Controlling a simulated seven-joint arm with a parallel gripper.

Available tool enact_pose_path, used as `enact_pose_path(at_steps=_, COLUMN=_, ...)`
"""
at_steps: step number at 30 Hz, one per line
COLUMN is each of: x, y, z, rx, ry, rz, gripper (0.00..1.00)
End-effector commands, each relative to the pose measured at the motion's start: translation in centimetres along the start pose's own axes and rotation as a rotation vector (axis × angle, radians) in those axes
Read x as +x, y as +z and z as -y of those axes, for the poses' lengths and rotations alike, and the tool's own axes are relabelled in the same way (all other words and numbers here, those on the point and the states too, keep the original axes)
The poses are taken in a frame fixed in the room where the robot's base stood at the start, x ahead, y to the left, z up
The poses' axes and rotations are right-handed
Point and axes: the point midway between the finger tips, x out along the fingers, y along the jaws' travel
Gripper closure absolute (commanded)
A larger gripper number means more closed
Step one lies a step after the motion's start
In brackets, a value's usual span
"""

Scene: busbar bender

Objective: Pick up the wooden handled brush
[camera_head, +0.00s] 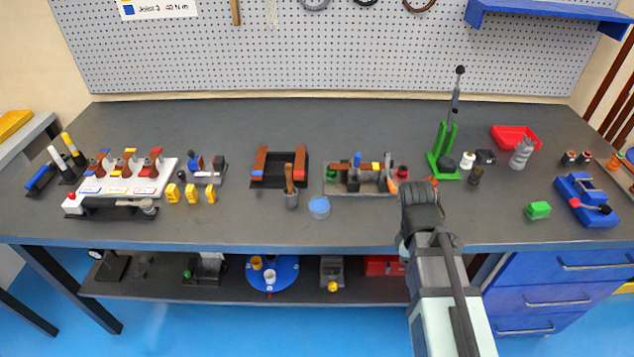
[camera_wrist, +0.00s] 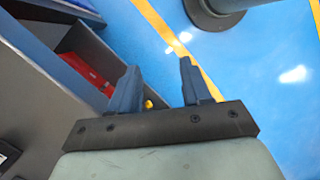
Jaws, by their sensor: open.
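What looks like the wooden handled brush stands upright near the middle of the bench in the head view, with a brown handle (camera_head: 289,178) above a grey lower part (camera_head: 291,201). It is just in front of a black fixture with brown blocks (camera_head: 265,172). My gripper (camera_wrist: 159,65) is open and empty in the wrist view, with its two blue-grey fingers apart over the blue floor. In the head view my arm hides most of the gripper, at the bench's front edge to the right of the brush. The brush is not in the wrist view.
A blue round lid (camera_head: 319,207) lies right of the brush, and a grey fixture (camera_head: 340,187) stands behind it. Yellow blocks (camera_head: 190,194) stand to the left. A green stand (camera_head: 443,160) rises at the right. The bench front (camera_head: 240,226) is mostly clear.

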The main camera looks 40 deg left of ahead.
Motion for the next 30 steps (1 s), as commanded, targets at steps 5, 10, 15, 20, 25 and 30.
enact_pose_path(at_steps=5, x=-3.7, y=-5.4, z=2.6, rx=-0.097, ry=0.028, rz=-0.038, gripper=0.52)
enact_pose_path(at_steps=10, x=-6.8, y=-9.4, z=4.9, rx=-0.167, ry=0.046, rz=-0.069, gripper=0.52)
enact_pose_path(at_steps=15, x=-12.5, y=-15.2, z=5.1, rx=-0.171, ry=0.077, rz=-0.117, gripper=0.52)
enact_pose_path(at_steps=20, x=-20.4, y=-21.4, z=3.5, rx=-0.081, ry=0.109, rz=-0.178, gripper=0.52)
enact_pose_path(at_steps=25, x=-27.8, y=-26.4, z=2.7, rx=0.018, ry=0.129, rz=-0.240, gripper=0.52)
enact_pose_path(at_steps=30, x=-31.8, y=-28.6, z=2.8, rx=0.075, ry=0.135, rz=-0.274, gripper=0.52)
